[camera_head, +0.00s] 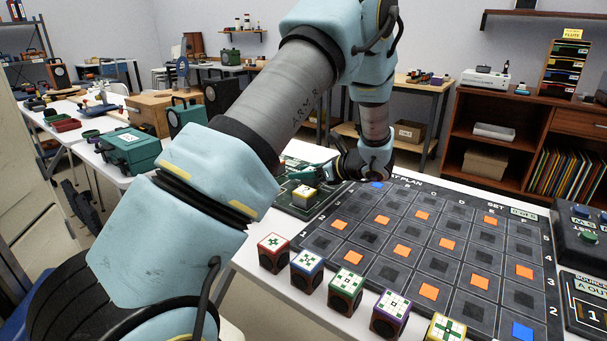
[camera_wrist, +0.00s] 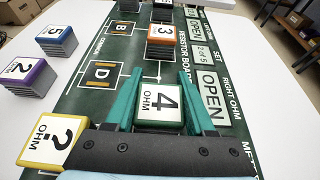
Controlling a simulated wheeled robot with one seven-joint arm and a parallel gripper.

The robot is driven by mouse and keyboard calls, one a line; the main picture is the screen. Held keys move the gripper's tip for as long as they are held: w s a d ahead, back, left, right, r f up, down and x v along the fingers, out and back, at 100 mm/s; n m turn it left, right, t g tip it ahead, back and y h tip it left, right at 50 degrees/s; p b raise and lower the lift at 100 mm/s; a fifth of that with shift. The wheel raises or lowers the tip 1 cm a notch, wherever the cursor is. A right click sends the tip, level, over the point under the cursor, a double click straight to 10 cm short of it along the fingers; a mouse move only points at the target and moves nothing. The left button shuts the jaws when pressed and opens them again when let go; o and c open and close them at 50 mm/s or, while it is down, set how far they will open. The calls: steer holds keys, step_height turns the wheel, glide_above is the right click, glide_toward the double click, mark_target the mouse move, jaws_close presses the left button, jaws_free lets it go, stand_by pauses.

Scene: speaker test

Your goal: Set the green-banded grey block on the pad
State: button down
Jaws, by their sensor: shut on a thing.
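The green-banded grey block (camera_wrist: 160,106) shows in the wrist view with a white top marked "4 OHM". My gripper (camera_wrist: 161,88) is shut on it, with one green finger along each side. Whether the block touches the surface below I cannot tell. The dark green resistor board (camera_wrist: 101,100) lies beneath, with outlined places lettered B and D and a panel reading "OPEN" (camera_wrist: 209,82). Which part is the pad is not clear. In the head view my gripper (camera_head: 313,171) is over the small green board (camera_head: 291,211); the held block cannot be made out there.
In the wrist view a yellow-banded block (camera_wrist: 51,140) is close at left, purple (camera_wrist: 30,78) and blue (camera_wrist: 57,41) blocks stand farther left, and an orange-banded block (camera_wrist: 161,39) is ahead. Speaker cubes (camera_head: 345,291) line the front of the dark grid board (camera_head: 395,250) in the head view.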

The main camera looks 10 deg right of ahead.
steer(key=shift+f, duration=0.25)
steer(key=shift+f, duration=0.1)
steer(key=shift+f, duration=0.1)
steer(key=shift+c, duration=1.3)
jaws_free()
steer(key=shift+r, duration=0.3)
steer(key=v, duration=1.2)
steer(key=shift+b, duration=0.35)
steer(key=shift+w, duration=0.1)
